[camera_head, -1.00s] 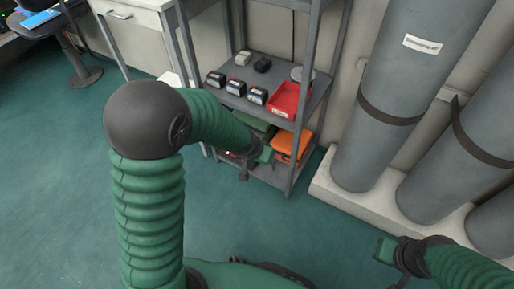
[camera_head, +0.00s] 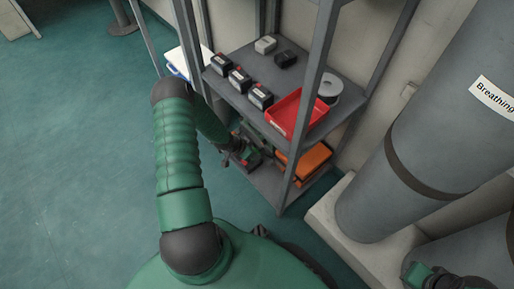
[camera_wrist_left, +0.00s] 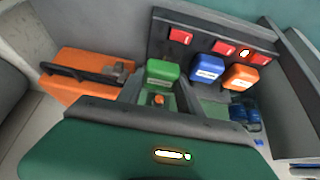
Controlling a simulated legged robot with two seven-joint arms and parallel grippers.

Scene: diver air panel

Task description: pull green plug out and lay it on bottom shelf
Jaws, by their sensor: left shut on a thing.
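The green plug (camera_wrist_left: 163,74) sits between the fingers of my left gripper (camera_wrist_left: 160,92) in the left wrist view. The gripper is shut on it, in front of a dark panel (camera_wrist_left: 160,42). I cannot tell whether the plug is seated in the panel or free. A blue plug (camera_wrist_left: 207,69) and an orange plug (camera_wrist_left: 240,77) are to its right. In the head view my left gripper (camera_head: 248,157) reaches into the rack above the bottom shelf (camera_head: 266,182); the plug is too small to make out there. My right gripper (camera_head: 422,275) shows partly at the bottom right edge.
An orange case (camera_head: 305,162) lies on the bottom shelf, right of my left gripper. The upper shelf (camera_head: 262,68) holds a red bin (camera_head: 296,112) and several small devices. A rack post (camera_head: 312,110) stands close in front. Large grey cylinders (camera_head: 415,150) stand at the right.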

